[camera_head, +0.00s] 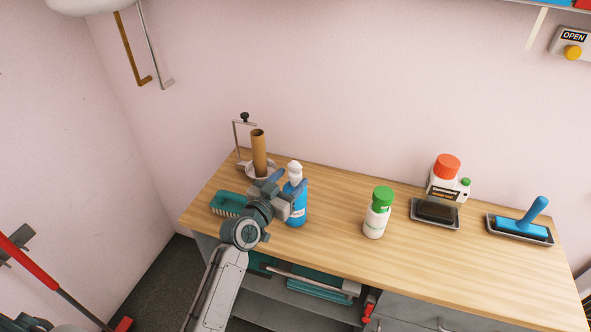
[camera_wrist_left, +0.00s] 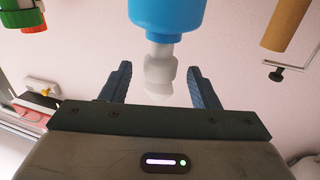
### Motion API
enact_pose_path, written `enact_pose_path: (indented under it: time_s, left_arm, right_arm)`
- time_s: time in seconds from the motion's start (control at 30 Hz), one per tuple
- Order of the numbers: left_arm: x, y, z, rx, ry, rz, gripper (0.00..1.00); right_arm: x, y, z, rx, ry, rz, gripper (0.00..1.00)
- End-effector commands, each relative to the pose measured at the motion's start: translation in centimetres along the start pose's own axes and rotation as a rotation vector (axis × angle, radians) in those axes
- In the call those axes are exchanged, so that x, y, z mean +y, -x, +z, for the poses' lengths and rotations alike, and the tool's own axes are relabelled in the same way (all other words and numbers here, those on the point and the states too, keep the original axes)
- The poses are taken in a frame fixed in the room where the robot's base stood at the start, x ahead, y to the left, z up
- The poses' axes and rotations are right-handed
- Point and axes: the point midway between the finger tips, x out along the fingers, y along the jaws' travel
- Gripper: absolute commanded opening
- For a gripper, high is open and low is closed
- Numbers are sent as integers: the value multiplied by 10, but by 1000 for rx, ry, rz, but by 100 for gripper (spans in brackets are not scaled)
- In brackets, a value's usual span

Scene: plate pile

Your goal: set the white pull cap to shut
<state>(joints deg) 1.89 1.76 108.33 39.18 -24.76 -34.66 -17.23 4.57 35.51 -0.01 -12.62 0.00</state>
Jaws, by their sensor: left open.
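A blue bottle (camera_head: 297,212) with a white pull cap (camera_head: 294,170) stands upright on the wooden table, left of its middle. My left gripper (camera_head: 288,183) is open at the height of the cap. In the left wrist view the picture is upside down: the bottle (camera_wrist_left: 167,14) hangs from the top edge and the white cap (camera_wrist_left: 158,70) lies between the two dark blue fingers, with a gap on each side. The cap's lower part and tip both show there; whether it is pulled out is hard to tell. My right gripper is not in view.
A cardboard tube on a holder (camera_head: 259,150) stands behind the bottle, and a teal brush (camera_head: 228,204) lies left. A green-capped white bottle (camera_head: 376,215) stands to the right. Farther right are a red-capped jug (camera_head: 446,180) and two trays. The table between the bottles is clear.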

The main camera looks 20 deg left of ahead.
Motion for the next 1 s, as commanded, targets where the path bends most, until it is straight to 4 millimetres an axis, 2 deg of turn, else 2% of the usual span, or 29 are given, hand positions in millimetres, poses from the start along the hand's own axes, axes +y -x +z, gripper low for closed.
enact_pose_path:
  time_s: [0.03, 0.2, 0.57, 0.83, 0.87, 1.0]
  left_arm:
    - [0, -9, -4, 1, 2, 0, 55]
    - [0, -27, -1, -1, 1, 0, 55]
    - [0, -32, 0, -1, 0, 0, 55]
    - [0, -32, 1, -1, 0, 0, 4]
    - [0, -32, 1, -1, 0, 0, 0]
    - [0, -32, 2, -1, 0, 0, 0]
  right_arm:
    - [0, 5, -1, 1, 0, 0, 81]
    - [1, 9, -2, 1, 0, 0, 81]
    - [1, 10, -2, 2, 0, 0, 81]
    - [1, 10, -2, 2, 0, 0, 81]
    - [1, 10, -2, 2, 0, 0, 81]
    - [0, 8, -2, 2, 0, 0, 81]
